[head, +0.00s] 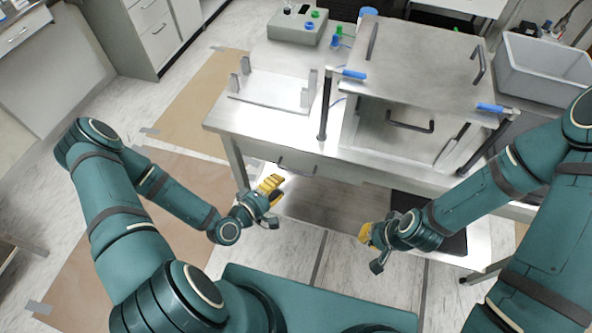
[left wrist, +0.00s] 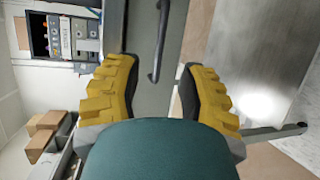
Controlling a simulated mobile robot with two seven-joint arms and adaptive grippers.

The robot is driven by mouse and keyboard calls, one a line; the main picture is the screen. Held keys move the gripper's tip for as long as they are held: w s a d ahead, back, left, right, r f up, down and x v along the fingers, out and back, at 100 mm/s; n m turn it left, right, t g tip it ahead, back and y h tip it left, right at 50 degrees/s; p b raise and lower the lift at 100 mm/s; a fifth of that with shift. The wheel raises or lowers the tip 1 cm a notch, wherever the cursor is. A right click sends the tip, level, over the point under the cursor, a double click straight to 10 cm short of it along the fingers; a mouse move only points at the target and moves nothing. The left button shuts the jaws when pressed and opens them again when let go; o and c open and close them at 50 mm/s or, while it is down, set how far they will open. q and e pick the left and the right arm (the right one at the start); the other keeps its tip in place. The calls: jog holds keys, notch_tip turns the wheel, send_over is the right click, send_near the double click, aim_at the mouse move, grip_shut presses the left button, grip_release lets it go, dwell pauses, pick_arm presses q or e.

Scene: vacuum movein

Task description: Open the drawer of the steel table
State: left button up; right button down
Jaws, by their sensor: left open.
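The steel table (head: 225,118) stands in front of me. Its drawer (head: 325,170) is under the top at the front edge and looks closed. The drawer has a dark bar handle (head: 297,168). My left gripper (head: 270,186) is just in front of and below the drawer, near the handle's left end. In the left wrist view, the open yellow fingers (left wrist: 160,75) point at the drawer front, with the handle (left wrist: 161,42) ahead between them and nothing held. My right gripper (head: 366,234) hangs low in front of the table, away from the drawer; its jaw opening is unclear.
A steel chamber (head: 420,75) with handles and blue-tipped clamps stands on the table. A metal bracket plate (head: 272,90) and a control box (head: 298,27) are to its left. A grey bin (head: 540,75) is at the right.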

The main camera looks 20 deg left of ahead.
aim_at(295, 171)
pick_arm(q)
jog(key=x, duration=0.8)
jog(key=shift+w, duration=0.1)
grip_shut()
